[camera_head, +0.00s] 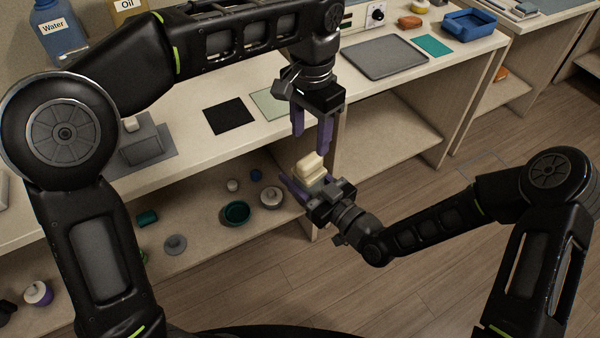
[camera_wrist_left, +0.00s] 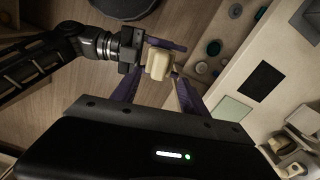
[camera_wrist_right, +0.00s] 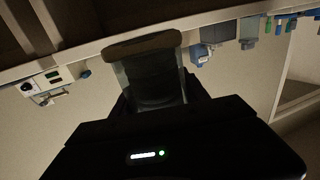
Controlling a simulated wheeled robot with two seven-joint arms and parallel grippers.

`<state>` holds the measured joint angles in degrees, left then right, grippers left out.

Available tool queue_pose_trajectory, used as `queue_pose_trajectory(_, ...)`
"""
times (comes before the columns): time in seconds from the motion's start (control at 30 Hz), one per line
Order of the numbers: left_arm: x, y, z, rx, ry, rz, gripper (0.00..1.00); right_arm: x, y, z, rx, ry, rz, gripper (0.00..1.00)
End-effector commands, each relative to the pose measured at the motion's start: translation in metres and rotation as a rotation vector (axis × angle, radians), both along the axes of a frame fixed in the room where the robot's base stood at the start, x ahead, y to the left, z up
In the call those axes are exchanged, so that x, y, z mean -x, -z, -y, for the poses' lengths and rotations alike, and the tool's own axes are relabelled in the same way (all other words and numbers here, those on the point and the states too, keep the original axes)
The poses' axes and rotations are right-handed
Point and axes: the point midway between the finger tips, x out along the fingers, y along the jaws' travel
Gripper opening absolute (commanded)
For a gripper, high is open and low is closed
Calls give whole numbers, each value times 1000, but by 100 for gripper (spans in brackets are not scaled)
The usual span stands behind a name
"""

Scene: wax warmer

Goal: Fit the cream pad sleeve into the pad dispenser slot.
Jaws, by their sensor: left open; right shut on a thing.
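The cream pad sleeve (camera_head: 309,167) is a small pale block with a stepped top, held in front of the counter. My right gripper (camera_head: 308,184) is shut on it; the sleeve also shows in the left wrist view (camera_wrist_left: 158,64). My left gripper (camera_head: 312,132) is open, its purple fingers pointing down just above the sleeve; whether they touch it is unclear. A grey box (camera_head: 146,148) on a grey mat, at the counter's left, may be the pad dispenser; I cannot make out its slot. In the right wrist view a dark, tan-edged shape fills the middle, too dark to identify.
The counter holds a black mat (camera_head: 229,116), a pale green mat (camera_head: 270,103), a grey tray (camera_head: 384,57) and a blue bin (camera_head: 469,22). The shelf below holds a teal bowl (camera_head: 236,212) and several small items. Open floor lies in front.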

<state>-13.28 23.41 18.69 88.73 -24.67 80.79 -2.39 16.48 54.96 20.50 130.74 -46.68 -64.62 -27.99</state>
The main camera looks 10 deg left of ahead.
Motion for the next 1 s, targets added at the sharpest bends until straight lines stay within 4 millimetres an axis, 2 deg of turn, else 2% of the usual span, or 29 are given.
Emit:
queue_pose_trajectory(0.27, -7, 8, -7, 6, -13, 4, 52, 0, 0, 0, -1, 0, 1, 8)
queue_pose_trajectory(0.37, -20, 21, -18, 18, -32, 16, 52, 0, 0, 0, -1, 0, 1, 8)
queue_pose_trajectory(0.47, -40, 42, -37, 35, -64, 34, 52, 0, 0, 0, -1, 0, 1, 8)
queue_pose_trajectory(0.53, -55, 63, -54, 51, -89, 51, 52, 0, 0, 0, -1, 0, 1, 8)
queue_pose_trajectory(0.63, -70, 111, -72, 84, -129, 61, 52, 0, 0, 0, -1, 0, 1, 8)
queue_pose_trajectory(0.77, -73, 187, -86, 138, -195, 59, 52, 0, 0, 0, -1, 0, 1, 8)
queue_pose_trajectory(0.8, -71, 211, -91, 153, -219, 59, 52, 0, 0, 0, -1, 0, 1, 8)
queue_pose_trajectory(0.87, -66, 245, -99, 175, -258, 61, 52, 0, 0, 0, -1, 0, 1, 8)
queue_pose_trajectory(1.0, -39, 323, -113, 220, -364, 59, 52, 0, 0, 0, -1, 0, 1, 8)
